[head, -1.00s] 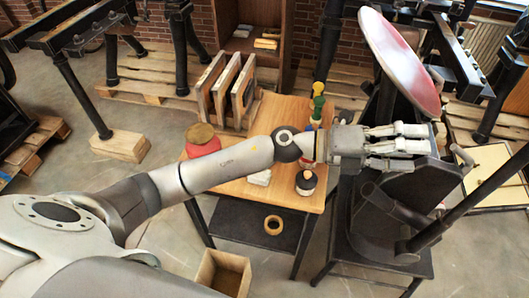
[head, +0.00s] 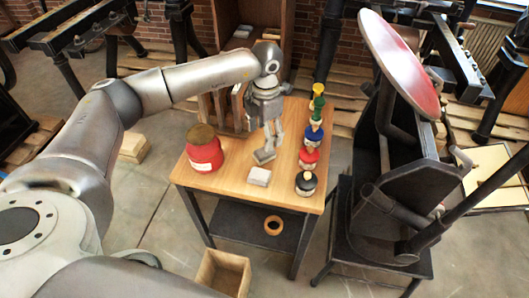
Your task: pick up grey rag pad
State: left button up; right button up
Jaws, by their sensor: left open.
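A small light grey pad (head: 259,177), which looks like the grey rag pad, lies flat on the wooden table (head: 232,185) near its front middle. My left gripper (head: 268,146) points down over the table just behind the pad. Its fingers are apart with nothing seen between them. The fingertips appear close to the pad, but I cannot tell the exact height. My right gripper is not in view.
A red pot (head: 204,152) stands left of the pad. A hand press (head: 400,170) stands right of the table. Framed boards stand behind.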

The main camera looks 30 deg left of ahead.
aim_at(264, 151)
pick_arm(q)
notch_tip(264, 151, down, 2)
notch_tip(264, 151, down, 5)
jog(key=shift+a+p, duration=0.1)
jog(key=shift+p, duration=0.85)
jog(key=shift+f, duration=0.3)
jog(key=shift+c, duration=0.3)
jog(key=c, duration=1)
jog(key=shift+r, duration=0.15)
